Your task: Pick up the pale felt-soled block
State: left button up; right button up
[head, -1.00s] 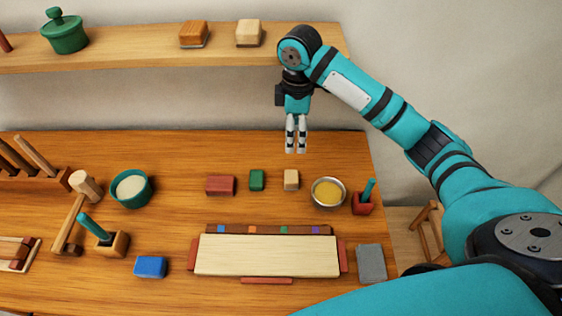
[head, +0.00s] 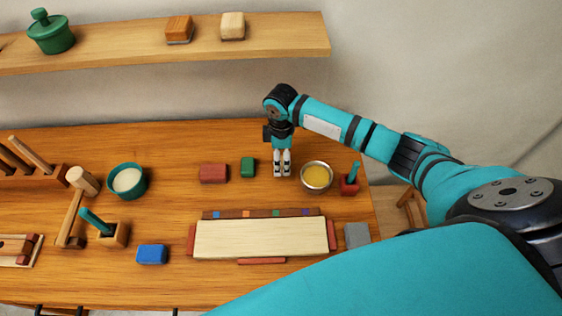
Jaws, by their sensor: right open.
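A pale wooden block (head: 233,26) with a thin grey layer under it stands on the shelf, far above my right gripper in the picture. A smaller pale block stood on the table in the earlier frame, right of the green block (head: 247,167); my right gripper (head: 282,173) now covers that spot, and the block is hidden or barely visible. The right gripper is open and points down at the table; I cannot tell whether its fingers touch the small block. My left gripper is not in view.
A yellow-filled bowl (head: 316,177) stands close to the right of the gripper. A dark red block (head: 213,173) is left of the green one. A pale board (head: 262,238) lies in front. An orange-brown block (head: 179,30) and green pot (head: 51,35) are on the shelf (head: 120,53).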

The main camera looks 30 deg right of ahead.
jog(key=shift+f, duration=1.25)
jog(key=c, duration=1.2)
